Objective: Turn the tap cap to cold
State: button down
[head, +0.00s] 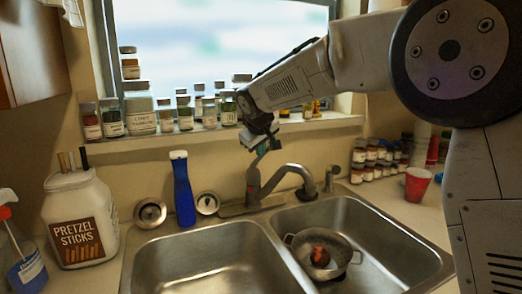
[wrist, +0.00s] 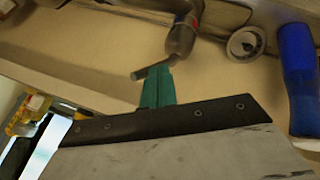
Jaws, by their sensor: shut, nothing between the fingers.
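The grey metal tap (head: 253,181) stands behind the double sink, its spout curving right over the basins. In the wrist view the tap (wrist: 183,36) hangs at the top centre, and a thin lever (wrist: 143,73) sticks out from its cap. My gripper (head: 262,147) is above the tap in the head view, close to the cap, which it partly hides. In the wrist view the green fingers of my gripper (wrist: 160,72) are shut with nothing between them. Their tips are beside the lever; I cannot tell whether they touch.
A blue bottle (head: 183,190) and a drain strainer (head: 207,203) stand left of the tap. A pan (head: 342,249) lies in the right basin. Several jars line the window sill (head: 210,133). A red cup (head: 417,184) is at right, a pretzel jar (head: 81,218) at left.

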jog(key=s+a+f+v, duration=0.1)
jog(key=s+v, duration=0.1)
jog(key=v, duration=1)
jog(key=s+d+f+m+g, duration=0.2)
jog(key=s+d+f, duration=0.3)
jog(key=s, duration=0.8)
jog(key=s+d+f+m+g, duration=0.1)
jog(key=s+d+f+m, duration=0.2)
jog(key=s+d, duration=0.8)
jog(key=s+d+f+m+g, duration=0.2)
jog(key=s+d+f, duration=0.4)
jog(key=s, duration=1.1)
jog(key=d+m, duration=0.1)
jog(key=d, duration=0.1)
jog(key=shift+d+f+g+y, duration=0.3)
jog(key=shift+f+y, duration=0.1)
jog(key=c, duration=2.1)
grip_release()
jog(key=shift+c, duration=0.2)
